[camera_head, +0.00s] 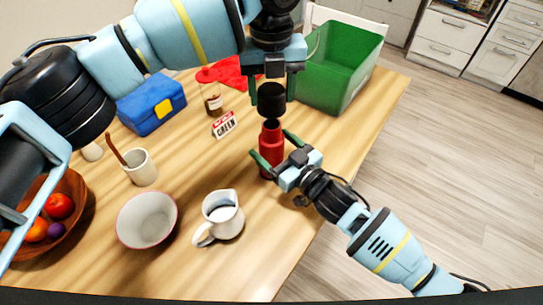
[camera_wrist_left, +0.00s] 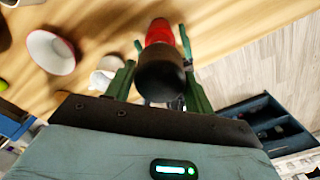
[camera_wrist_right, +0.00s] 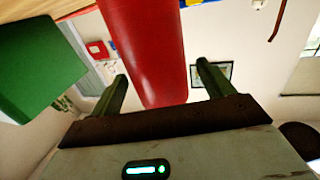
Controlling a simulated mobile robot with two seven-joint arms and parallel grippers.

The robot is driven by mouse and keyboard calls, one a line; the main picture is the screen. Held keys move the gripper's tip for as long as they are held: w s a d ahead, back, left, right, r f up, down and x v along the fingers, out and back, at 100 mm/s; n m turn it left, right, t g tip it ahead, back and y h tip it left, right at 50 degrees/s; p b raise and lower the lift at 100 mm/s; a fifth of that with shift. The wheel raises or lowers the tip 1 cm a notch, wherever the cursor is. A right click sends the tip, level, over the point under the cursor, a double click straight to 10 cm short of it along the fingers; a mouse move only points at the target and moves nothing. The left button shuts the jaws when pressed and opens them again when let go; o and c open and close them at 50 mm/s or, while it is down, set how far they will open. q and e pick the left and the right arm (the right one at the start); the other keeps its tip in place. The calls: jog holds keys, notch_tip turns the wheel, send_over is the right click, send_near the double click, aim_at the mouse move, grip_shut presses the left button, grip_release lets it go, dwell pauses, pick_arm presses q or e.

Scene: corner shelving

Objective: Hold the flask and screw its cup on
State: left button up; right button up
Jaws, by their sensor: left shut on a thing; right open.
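The red flask (camera_head: 271,145) stands upright on the table near its right edge. Its black cup (camera_head: 271,98) is above the flask's mouth, with a small gap between them. My left gripper (camera_head: 272,92) is shut on the cup from above; in the left wrist view the cup (camera_wrist_left: 162,75) sits between the fingers, hiding part of the flask (camera_wrist_left: 160,32). My right gripper (camera_head: 273,148) is open at the flask's side, one finger to either side of it. In the right wrist view the flask (camera_wrist_right: 148,50) shows between the fingers, with gaps beside it.
A green bin (camera_head: 338,70) stands behind at the right. A white jug (camera_head: 220,215), a bowl (camera_head: 147,220) and a mug (camera_head: 141,167) stand at the front left. A small sign (camera_head: 224,125), a bottle (camera_head: 213,102) and a blue box (camera_head: 152,103) are left of the flask.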

aim_at(272, 124)
jog(key=shift+x, duration=1.45)
jog(key=shift+c, duration=0.4)
jog(key=c, duration=1.4)
pick_arm(q)
jog(key=shift+f, duration=2.5)
jog(key=shift+f, duration=0.1)
jog(key=shift+f, duration=0.8)
jog(key=shift+f, duration=0.55)
